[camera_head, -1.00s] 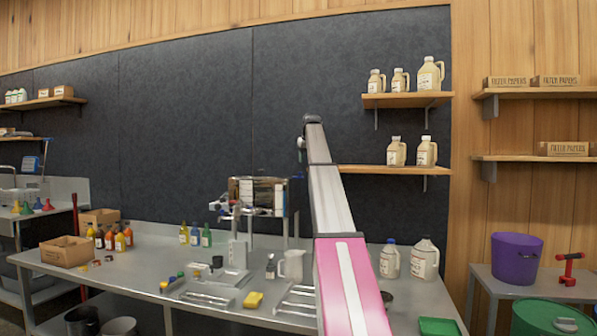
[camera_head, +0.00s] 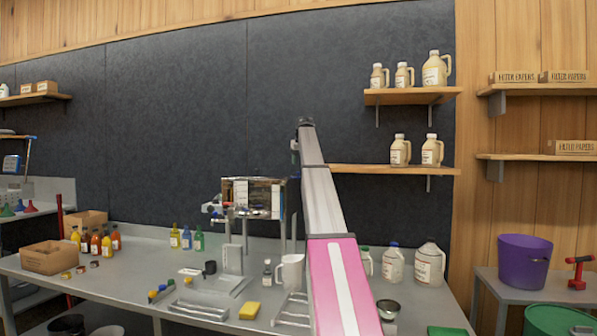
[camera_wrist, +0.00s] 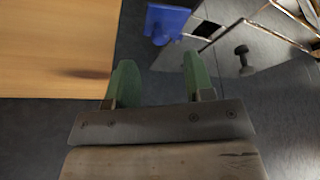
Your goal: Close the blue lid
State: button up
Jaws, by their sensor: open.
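A flat bright blue piece (camera_wrist: 166,20), which looks like the blue lid, shows at the top of the wrist view beside a pale metal panel. Its hinge and how far it is open cannot be made out. My gripper (camera_wrist: 160,75) has two green fingers set wide apart with nothing between them; the blue piece lies beyond the fingertips and apart from them. In the head view my gripper is hidden, and my arm rises right of the metal evaporator unit (camera_head: 252,194). I cannot pick out the lid surely there.
Wooden shelves with jugs (camera_head: 436,70) are behind and right of my arm. The bench (camera_head: 130,290) carries several bottles, a cardboard box (camera_head: 48,257), a white pitcher (camera_head: 291,272) and a yellow sponge (camera_head: 249,310). A purple bucket (camera_head: 523,261) stands right. A wooden surface (camera_wrist: 55,45) lies left in the wrist view.

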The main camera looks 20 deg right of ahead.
jog(key=x, duration=0.5)
jog(key=shift+s, duration=0.1)
grip_shut()
